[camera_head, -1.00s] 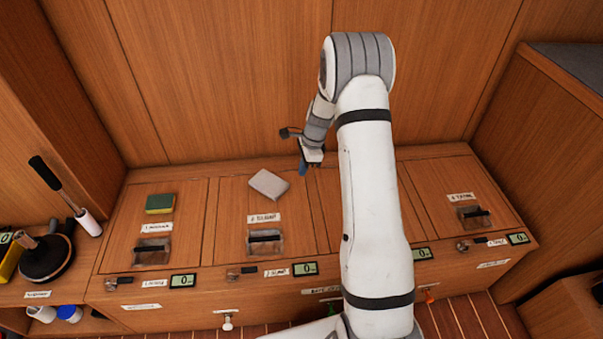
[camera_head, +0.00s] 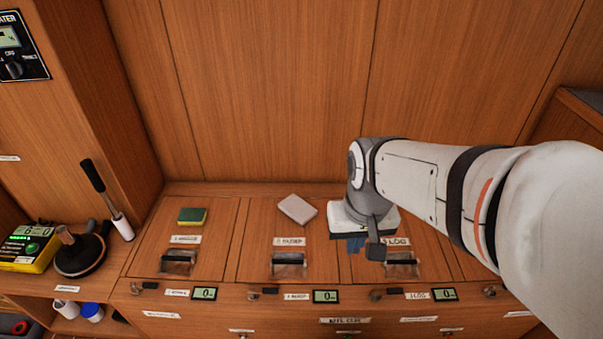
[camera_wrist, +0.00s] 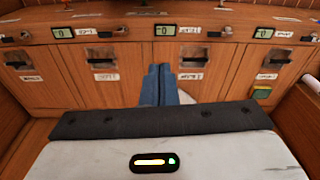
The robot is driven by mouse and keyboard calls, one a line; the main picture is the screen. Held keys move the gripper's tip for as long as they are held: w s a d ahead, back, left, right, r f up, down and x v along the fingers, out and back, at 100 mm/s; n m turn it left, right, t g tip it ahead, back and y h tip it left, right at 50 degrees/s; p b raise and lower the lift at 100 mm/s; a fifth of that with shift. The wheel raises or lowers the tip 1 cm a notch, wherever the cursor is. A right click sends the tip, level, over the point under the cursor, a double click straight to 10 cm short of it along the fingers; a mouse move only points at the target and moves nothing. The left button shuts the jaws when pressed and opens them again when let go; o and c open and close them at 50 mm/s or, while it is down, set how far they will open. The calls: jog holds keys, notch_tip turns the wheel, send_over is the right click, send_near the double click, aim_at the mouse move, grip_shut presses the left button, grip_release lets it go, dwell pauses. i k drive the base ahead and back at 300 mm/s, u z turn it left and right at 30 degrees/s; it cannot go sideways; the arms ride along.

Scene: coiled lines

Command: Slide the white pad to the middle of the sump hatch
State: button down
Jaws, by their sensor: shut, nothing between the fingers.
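The white pad (camera_head: 297,209) lies flat near the back of the second hatch from the left (camera_head: 256,240), behind its label and handle. The hatch lettering is too blurred to read surely. My gripper (camera_head: 355,246) is to the right of the pad, over the area by the third hatch, and its blue fingers are shut and empty. In the wrist view, the closed fingers (camera_wrist: 160,84) stand in front of the pad (camera_wrist: 184,97) and hide part of it. I cannot tell from this whether they touch it; in the head view they look apart.
A green and yellow sponge (camera_head: 192,215) lies on the leftmost hatch. Recessed handles (camera_head: 289,259) sit at the front of the hatches. A plunger (camera_head: 80,252) and a yellow meter (camera_head: 28,247) stand on the left shelf. The wooden wall (camera_head: 270,90) rises close behind the hatches.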

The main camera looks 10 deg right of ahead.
aim_at(296, 209)
jog(key=u, duration=0.05)
jog(key=k, duration=0.4)
jog(key=z, duration=2.25)
jog(key=k, duration=0.9)
jog(key=u, duration=1.45)
jog(key=i, duration=1)
jog(key=u, duration=0.1)
